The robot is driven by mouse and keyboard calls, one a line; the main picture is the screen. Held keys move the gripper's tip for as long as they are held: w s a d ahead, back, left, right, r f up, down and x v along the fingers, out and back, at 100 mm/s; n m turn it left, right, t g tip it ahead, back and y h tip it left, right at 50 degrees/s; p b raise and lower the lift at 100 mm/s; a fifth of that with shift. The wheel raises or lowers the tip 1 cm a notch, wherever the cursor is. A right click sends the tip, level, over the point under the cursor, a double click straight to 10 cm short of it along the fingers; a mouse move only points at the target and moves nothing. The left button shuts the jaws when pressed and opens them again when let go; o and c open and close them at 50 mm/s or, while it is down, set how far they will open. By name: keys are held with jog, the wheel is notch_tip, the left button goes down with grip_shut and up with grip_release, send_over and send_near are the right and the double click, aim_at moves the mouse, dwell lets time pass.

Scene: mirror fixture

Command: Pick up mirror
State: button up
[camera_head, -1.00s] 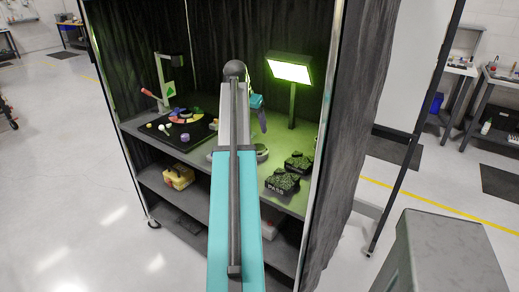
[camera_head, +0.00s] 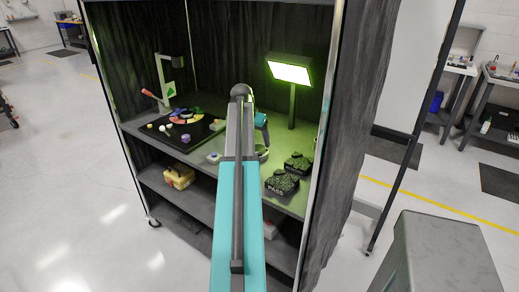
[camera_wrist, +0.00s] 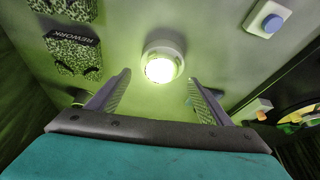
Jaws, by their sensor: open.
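The mirror (camera_wrist: 164,50) is a round, pale disc with a bright glare on its face. It lies on the green-lit bench top, just beyond my fingertips in the wrist view. In the head view the mirror (camera_head: 263,153) shows partly, right of my arm. My gripper (camera_wrist: 159,78) is open, with one finger on each side of the space below the mirror in the picture. Nothing is between the fingers. In the head view my arm and wrist hide most of the gripper.
Two dark speckled bins (camera_head: 281,183) stand right of the mirror. A lit lamp (camera_head: 290,70) on a post stands behind. A small box with a blue button (camera_wrist: 268,18) and a black mat (camera_head: 196,138) with coloured pieces lie left. Dark curtains enclose the booth.

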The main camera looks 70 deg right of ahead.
aim_at(259, 148)
jog(key=shift+f, duration=0.1)
dwell(0.3)
jog(key=shift+p+x, duration=1.1)
jog(key=shift+x, duration=1.45)
jog(key=shift+w+d, duration=0.15)
jog(key=c, duration=1.2)
jog(key=shift+r+b, duration=0.85)
jog(key=shift+r, duration=0.9)
jog(key=a+b, duration=0.1)
jog(key=a, duration=0.4)
jog(key=a+r+b, duration=0.1)
jog(key=a, duration=0.4)
jog(key=a+b, duration=0.1)
jog(key=a, duration=0.5)
jog(key=shift+r+b, duration=0.3)
jog(key=shift+b, duration=0.1)
